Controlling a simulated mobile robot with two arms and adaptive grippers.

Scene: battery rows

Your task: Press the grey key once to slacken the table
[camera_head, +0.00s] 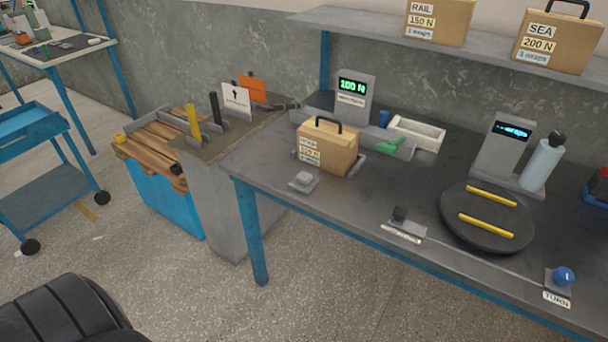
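A light grey square key (303,178) sits on a small plate near the front left corner of the workbench. A darker key or switch (399,214) stands on a grey plate by the front edge, with a white label I cannot read. A round dark turntable (487,233) with two yellow bars lies to its right. A blue knob (564,275) labelled TURN is at the front right. Neither of my grippers is in view.
A cardboard case (328,150) stands behind the light grey key, before a green display reading 100 N (352,87). A display (505,142) and a bottle (541,163) stand behind the turntable. Open floor (330,270) lies before the workbench (340,210).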

